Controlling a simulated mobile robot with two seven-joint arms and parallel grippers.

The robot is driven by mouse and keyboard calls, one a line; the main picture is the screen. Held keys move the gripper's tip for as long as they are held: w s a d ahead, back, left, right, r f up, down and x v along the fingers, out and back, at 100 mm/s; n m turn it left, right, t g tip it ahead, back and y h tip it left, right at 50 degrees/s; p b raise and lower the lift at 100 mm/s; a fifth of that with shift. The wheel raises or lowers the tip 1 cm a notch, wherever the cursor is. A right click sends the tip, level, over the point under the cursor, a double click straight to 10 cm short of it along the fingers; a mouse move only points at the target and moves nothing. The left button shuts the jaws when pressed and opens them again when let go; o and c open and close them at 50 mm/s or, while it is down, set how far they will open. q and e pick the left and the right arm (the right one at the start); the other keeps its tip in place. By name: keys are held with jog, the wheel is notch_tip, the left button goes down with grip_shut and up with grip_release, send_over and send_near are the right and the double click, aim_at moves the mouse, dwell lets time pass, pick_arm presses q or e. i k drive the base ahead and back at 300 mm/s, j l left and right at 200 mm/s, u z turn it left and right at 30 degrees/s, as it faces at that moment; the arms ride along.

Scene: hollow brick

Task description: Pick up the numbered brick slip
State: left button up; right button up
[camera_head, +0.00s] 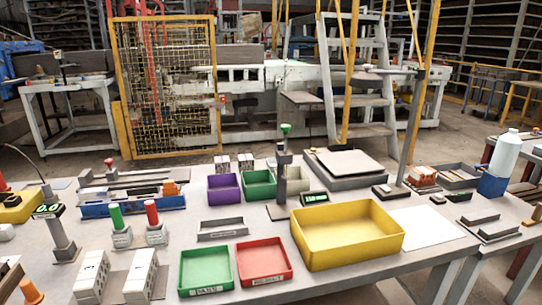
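I cannot pick out the numbered brick slip with certainty. Two white blocks with small dark marks stand at the lower left of the head view: the left block (92,276) and the right block (141,276). The marks are too small to read. Two small pale pieces (233,162) stand behind the purple bin at the back. Neither of my grippers shows in the head view.
The grey table holds a green tray (205,290), a red tray (263,283) and a large yellow tray (346,256). Behind stand a purple bin (224,195), a green bin (259,190) and a post (282,175). A white sheet (428,228) lies at right.

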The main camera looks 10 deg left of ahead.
aim_at(89, 289)
jog(key=u, duration=1.45)
